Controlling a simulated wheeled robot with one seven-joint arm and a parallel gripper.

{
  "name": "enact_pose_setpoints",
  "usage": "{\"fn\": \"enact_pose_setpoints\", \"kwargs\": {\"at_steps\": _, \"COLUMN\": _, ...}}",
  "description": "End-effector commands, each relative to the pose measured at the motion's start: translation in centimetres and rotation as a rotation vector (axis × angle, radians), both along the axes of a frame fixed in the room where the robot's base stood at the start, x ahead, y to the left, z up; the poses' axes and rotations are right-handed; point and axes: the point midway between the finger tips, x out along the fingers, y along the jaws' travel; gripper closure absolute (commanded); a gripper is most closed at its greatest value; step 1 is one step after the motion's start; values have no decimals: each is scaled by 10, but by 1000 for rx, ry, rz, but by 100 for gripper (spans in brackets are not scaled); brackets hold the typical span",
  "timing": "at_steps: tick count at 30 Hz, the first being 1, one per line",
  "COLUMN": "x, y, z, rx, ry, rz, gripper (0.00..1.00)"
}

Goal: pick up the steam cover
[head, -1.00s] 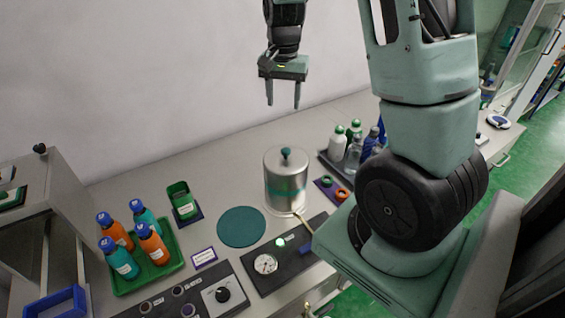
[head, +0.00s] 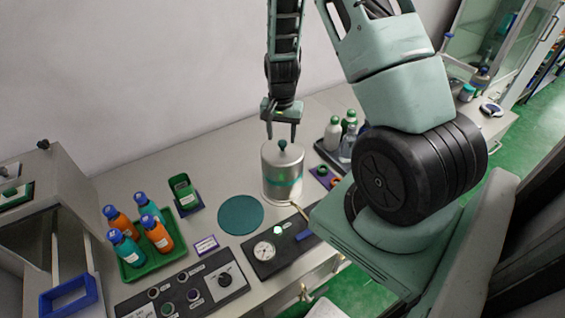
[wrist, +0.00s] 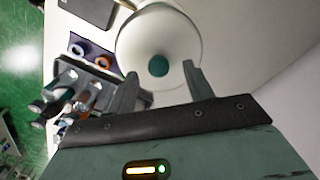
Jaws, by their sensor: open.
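The steam cover (head: 282,178) is a shiny metal cylinder with a teal band and a dark teal knob (head: 282,145) on top. It stands upright on the bench, right of a round teal mat (head: 240,215). In the wrist view the cover's pale round top (wrist: 182,35) and its teal knob (wrist: 158,66) are seen from above. My gripper (head: 282,137) is open and empty. Its fingers are just above the cover, one on either side of the knob in the head view. In the wrist view the knob lies ahead between the fingertips (wrist: 160,72). I cannot tell whether they touch anything.
A tray of bottles (head: 345,140) stands close right of the cover. A control panel with a gauge (head: 264,250) lies in front. A green tray (head: 140,262) with orange and teal bottles is at the left. The wall is behind.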

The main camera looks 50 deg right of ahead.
Motion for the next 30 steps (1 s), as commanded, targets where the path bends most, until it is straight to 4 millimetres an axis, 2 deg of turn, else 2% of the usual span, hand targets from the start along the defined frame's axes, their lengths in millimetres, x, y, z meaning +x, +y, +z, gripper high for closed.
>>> {"fn": "enact_pose_setpoints", "kwargs": {"at_steps": 9, "x": -2, "y": -3, "z": -30, "rx": 0, "ry": 1, "rz": -1, "gripper": 48}}
{"fn": "enact_pose_setpoints", "kwargs": {"at_steps": 17, "x": -1, "y": -3, "z": -33, "rx": 0, "ry": 0, "rz": 0, "gripper": 48}}
{"fn": "enact_pose_setpoints", "kwargs": {"at_steps": 18, "x": -1, "y": -3, "z": -33, "rx": 0, "ry": 0, "rz": 0, "gripper": 51}}
{"fn": "enact_pose_setpoints", "kwargs": {"at_steps": 23, "x": -1, "y": -3, "z": -33, "rx": 0, "ry": 0, "rz": 0, "gripper": 95}}
{"fn": "enact_pose_setpoints", "kwargs": {"at_steps": 24, "x": -1, "y": -3, "z": -33, "rx": 0, "ry": 0, "rz": 0, "gripper": 100}}
{"fn": "enact_pose_setpoints", "kwargs": {"at_steps": 30, "x": -1, "y": -3, "z": -33, "rx": 0, "ry": 0, "rz": 0, "gripper": 100}}
